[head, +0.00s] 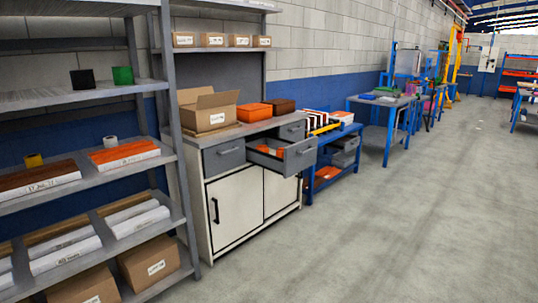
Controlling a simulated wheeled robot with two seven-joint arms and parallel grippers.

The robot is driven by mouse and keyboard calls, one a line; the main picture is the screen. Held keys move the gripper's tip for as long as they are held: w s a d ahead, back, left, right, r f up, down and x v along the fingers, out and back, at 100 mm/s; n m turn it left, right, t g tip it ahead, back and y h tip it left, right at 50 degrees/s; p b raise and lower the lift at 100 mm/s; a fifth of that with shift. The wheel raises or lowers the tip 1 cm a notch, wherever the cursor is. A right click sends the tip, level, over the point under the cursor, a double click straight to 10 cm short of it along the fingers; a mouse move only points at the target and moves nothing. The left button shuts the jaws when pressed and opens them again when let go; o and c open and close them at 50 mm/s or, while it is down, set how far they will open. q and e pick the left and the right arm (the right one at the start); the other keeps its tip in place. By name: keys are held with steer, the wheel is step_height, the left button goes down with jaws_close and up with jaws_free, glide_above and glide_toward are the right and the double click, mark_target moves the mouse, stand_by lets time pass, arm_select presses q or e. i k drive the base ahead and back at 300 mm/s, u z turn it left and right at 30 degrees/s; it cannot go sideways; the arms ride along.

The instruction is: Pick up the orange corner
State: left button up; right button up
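Small orange pieces (278,152) lie in the open drawer (298,156) of the white and grey cabinet (238,208). They are partly hidden by the drawer's walls and too small for me to tell whether one is the orange corner. An orange box (254,113) stands on the cabinet top. Neither of my grippers is in the head view.
Grey shelves (90,180) with boxes and rolls stand at the left. An open cardboard box (208,110) sits on the cabinet. The drawer juts out into the aisle. A blue table (335,150) stands beyond. The grey floor (400,230) at the right is clear.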

mark_target(280, 152)
steer(key=z, duration=0.4)
steer(key=i, duration=0.9)
steer(key=z, duration=0.35)
steer(key=i, duration=1.3)
steer(key=u, duration=0.55)
